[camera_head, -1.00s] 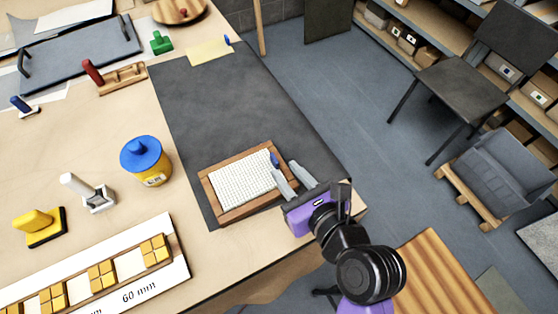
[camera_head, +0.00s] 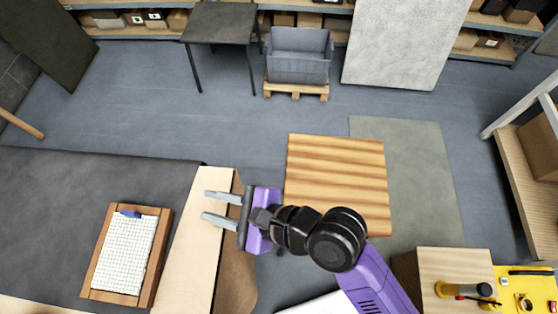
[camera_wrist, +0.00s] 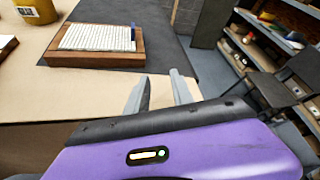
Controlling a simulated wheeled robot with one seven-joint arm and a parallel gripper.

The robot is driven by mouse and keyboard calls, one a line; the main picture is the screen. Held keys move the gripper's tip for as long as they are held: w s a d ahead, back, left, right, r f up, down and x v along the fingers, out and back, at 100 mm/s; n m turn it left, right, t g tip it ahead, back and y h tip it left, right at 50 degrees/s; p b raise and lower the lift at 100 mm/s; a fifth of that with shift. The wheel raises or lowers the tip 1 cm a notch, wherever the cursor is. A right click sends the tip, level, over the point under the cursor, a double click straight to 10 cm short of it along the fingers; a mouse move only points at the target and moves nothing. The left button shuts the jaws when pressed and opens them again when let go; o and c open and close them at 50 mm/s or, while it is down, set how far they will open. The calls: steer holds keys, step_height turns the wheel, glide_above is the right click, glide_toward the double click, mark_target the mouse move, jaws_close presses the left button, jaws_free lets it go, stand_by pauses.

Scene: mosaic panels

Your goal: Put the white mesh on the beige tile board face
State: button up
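The white mesh (camera_head: 122,256) is a gridded sheet lying in a wooden tray (camera_head: 155,262) on the dark mat at lower left in the head view. It has a small blue tab (camera_head: 130,213) at its far end. In the wrist view the mesh (camera_wrist: 95,37) lies in the tray beyond my fingers. My gripper (camera_head: 206,206) is open and empty, to the right of the tray, over the pale table edge. Its fingers also show apart in the wrist view (camera_wrist: 158,88). I cannot pick out a beige tile board for certain.
A wooden striped platform (camera_head: 337,180) stands on the floor right of the table. A large pale panel (camera_head: 402,40) leans at the back. A grey crate (camera_head: 298,55) and a dark chair (camera_head: 222,25) stand by the shelves. A cabinet (camera_head: 455,275) is at lower right.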

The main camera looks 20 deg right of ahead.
steer(key=s+d+f+n+t+h, duration=0.2)
steer(key=s+d+n+h, duration=0.15)
steer(key=d, duration=0.55)
steer(key=s+d+f+n+t+h, duration=0.1)
steer(key=s+d+n+t+h, duration=0.3)
steer(key=d, duration=0.6)
steer(key=s+d+r+n+h, duration=0.1)
steer(key=s+d+r+n, duration=0.2)
steer(key=s+n, duration=0.2)
steer(key=s+d+r+n+h, duration=0.2)
steer(key=s+d+r+n, duration=0.1)
steer(key=s+n, duration=0.3)
steer(key=shift+d+r+n+t, duration=0.3)
steer(key=shift+r+n, duration=0.25)
steer(key=shift+n, duration=0.5)
steer(key=shift+s, duration=0.1)
